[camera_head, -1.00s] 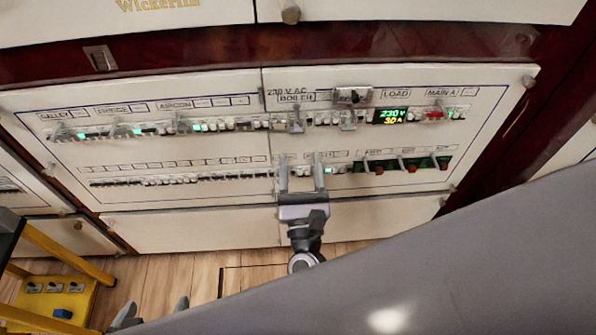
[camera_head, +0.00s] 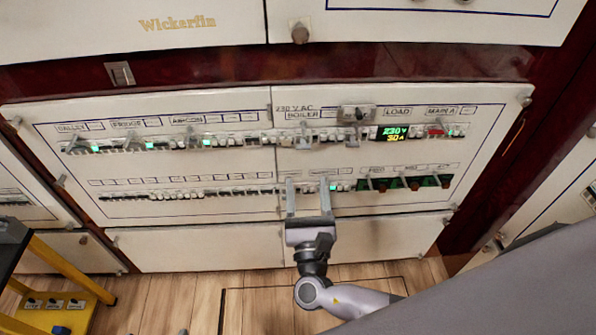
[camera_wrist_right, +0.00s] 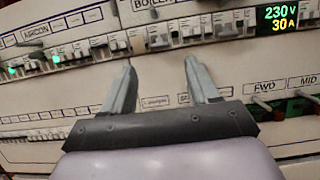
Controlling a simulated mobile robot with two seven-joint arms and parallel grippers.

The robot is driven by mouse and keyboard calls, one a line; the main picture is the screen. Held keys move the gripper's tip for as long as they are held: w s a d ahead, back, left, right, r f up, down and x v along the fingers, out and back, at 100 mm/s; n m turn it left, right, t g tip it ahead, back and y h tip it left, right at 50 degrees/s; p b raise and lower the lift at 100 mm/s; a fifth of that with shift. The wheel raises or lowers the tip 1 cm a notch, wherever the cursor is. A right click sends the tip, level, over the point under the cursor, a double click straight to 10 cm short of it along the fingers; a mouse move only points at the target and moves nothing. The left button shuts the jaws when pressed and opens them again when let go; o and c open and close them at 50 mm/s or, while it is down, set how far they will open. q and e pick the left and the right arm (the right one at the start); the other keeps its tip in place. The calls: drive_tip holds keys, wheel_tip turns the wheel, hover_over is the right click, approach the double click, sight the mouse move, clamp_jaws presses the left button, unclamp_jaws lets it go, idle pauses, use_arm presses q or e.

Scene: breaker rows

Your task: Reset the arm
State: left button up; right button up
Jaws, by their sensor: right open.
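My right gripper (camera_head: 309,197) is open and empty in front of the lower breaker row (camera_head: 190,193), left of the green-backed switches (camera_head: 405,182). In the right wrist view the two fingers of the right gripper (camera_wrist_right: 163,85) stand apart, pointing up at the panel, with nothing between them. My right arm comes up from the lower right. Of my left gripper, at most a small grey tip shows at the bottom edge of the head view; its jaws cannot be judged.
The white breaker panel (camera_head: 150,112) has an upper row (camera_head: 220,141) with green lights and a lit display (camera_head: 393,133) reading 230 V. A yellow stand (camera_head: 60,300) with switches is at lower left. The wooden floor (camera_head: 180,300) looks clear.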

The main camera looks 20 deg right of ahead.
drive_tip(key=s+d+f+m+g+y, duration=0.1)
drive_tip(key=s+f+m+g+y, duration=0.45)
drive_tip(key=m, duration=0.65)
drive_tip(key=s+f+m+g+y, duration=0.2)
drive_tip(key=s+f+m+g, duration=0.4)
drive_tip(key=s+f+m, duration=0.45)
wheel_tip(320, 180, up, 20)
drive_tip(key=s+d+m+p, duration=0.1)
drive_tip(key=d+m+p, duration=0.2)
drive_tip(key=m+p, duration=0.5)
drive_tip(key=p, duration=1)
drive_tip(key=shift+r+t+y, duration=0.2)
drive_tip(key=shift+t+y, duration=0.15)
drive_tip(key=shift+f, duration=0.1)
